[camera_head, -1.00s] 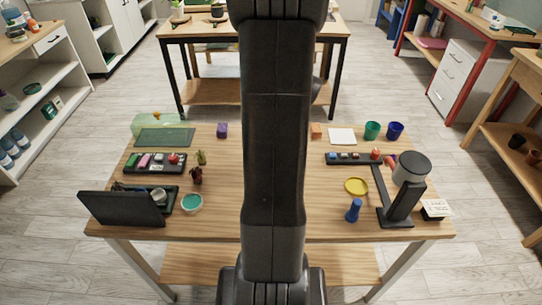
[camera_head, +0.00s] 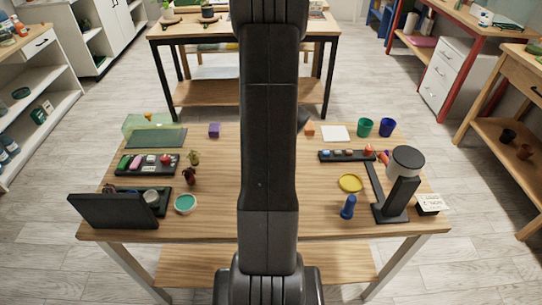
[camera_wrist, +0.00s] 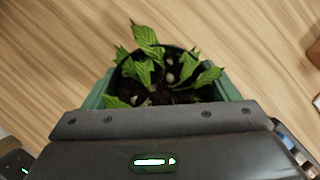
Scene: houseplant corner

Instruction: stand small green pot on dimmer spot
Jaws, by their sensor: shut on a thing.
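A small pot with leafy green plants and dark soil (camera_wrist: 185,97) fills the middle of the wrist view. Green sides (camera_wrist: 232,90) show around it. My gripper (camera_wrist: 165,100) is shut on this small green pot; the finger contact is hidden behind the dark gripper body. Wood-grain surface lies beneath the pot, and I cannot tell the gap to it. In the head view my arm covers the gripper and pot. No place is clearly marked as the dimmer spot; I cannot tell which it is.
On the near table (camera_head: 320,210) stand a black lamp (camera_head: 400,195), a yellow dish (camera_head: 350,182), a blue object (camera_head: 348,207), a dark upright panel (camera_head: 112,210), a teal bowl (camera_head: 185,203) and trays. A far table (camera_head: 180,32) carries plants. The near table's front middle is mostly clear.

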